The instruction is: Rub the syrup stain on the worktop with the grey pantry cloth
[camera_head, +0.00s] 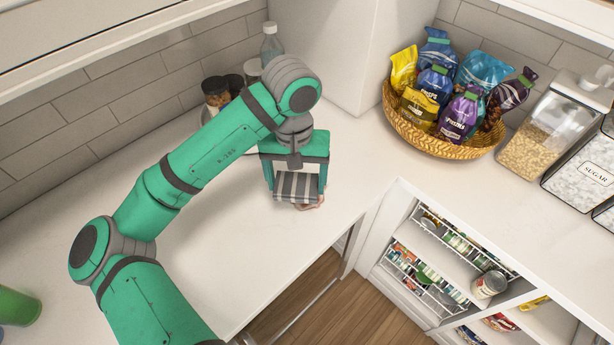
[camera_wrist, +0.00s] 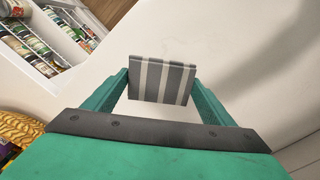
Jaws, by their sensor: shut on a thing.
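The grey cloth (camera_head: 292,187) with white stripes is held between the fingers of my gripper (camera_head: 297,181), low at the worktop (camera_head: 225,245). Whether the cloth touches the surface is hard to tell. In the wrist view the cloth (camera_wrist: 162,82) spans the gap between the two green fingers of my gripper (camera_wrist: 160,88). The syrup stain (camera_head: 313,204) shows as a small reddish-brown edge just past the cloth's front right side in the head view. The rest of it is hidden under the cloth and gripper. I cannot see the stain in the wrist view.
A wicker basket (camera_head: 442,146) of snack bags stands at the back right, beside clear jars (camera_head: 548,130). Dark-lidded jars (camera_head: 214,92) and a bottle (camera_head: 271,42) stand behind my arm. Open pantry shelves (camera_head: 440,262) lie below the front edge. The worktop left of my gripper is clear.

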